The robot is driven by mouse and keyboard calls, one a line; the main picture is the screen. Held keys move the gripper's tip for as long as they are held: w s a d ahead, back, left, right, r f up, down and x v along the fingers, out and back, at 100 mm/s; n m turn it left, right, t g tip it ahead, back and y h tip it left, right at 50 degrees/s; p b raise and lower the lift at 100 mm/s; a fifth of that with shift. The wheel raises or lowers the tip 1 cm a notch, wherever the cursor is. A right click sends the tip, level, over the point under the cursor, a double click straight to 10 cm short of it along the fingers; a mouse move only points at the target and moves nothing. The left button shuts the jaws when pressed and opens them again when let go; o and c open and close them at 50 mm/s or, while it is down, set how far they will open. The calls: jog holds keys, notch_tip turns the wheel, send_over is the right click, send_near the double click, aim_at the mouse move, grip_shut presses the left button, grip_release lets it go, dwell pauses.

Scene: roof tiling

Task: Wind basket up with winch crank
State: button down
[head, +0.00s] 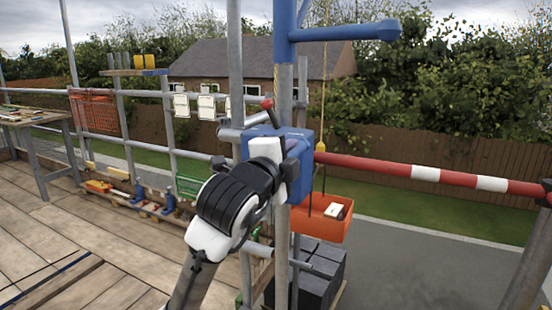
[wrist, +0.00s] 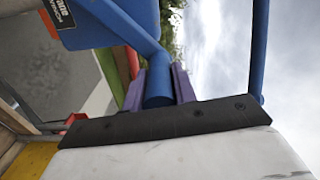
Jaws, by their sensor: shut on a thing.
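The blue winch (head: 262,140) is mounted on the scaffold pole in the middle of the head view. In the wrist view its blue housing (wrist: 105,22) fills the upper left, and a blue crank arm runs down to a crank handle (wrist: 158,88). My gripper (wrist: 159,85) has its two purple fingers shut on this handle, one on each side. In the head view my arm's wrist hides most of the crank. An orange basket (head: 333,229) hangs just right of the pole, below the winch, with a pale item in it. A yellow rope (head: 322,105) runs up above it.
A red-and-white guard rail (head: 430,173) runs right from the pole at winch height. A blue hoist arm (head: 345,32) is overhead. Dark stacked tiles (head: 318,270) stand below the basket. A workbench (head: 40,116) is at the far left; the plank deck is mostly clear.

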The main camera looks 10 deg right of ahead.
jog(key=shift+s+d+f+m+b, duration=0.25)
jog(key=shift+d+f+m+b, duration=0.1)
jog(key=shift+f+m+b, duration=0.25)
jog(key=shift+s+d+f+m+b, duration=0.25)
jog(key=shift+f+b, duration=0.2)
jog(key=shift+f, duration=0.3)
jog(key=shift+s+d+f+m+b, duration=0.2)
jog(key=shift+d+f+m+b, duration=0.25)
jog(key=shift+f, duration=0.2)
jog(key=c, duration=1.1)
grip_release()
jog(key=shift+a, duration=0.15)
jog(key=b+v, duration=0.1)
jog(key=v, duration=1.2)
jog(key=shift+s+a, duration=0.25)
jog(key=shift+s, duration=0.1)
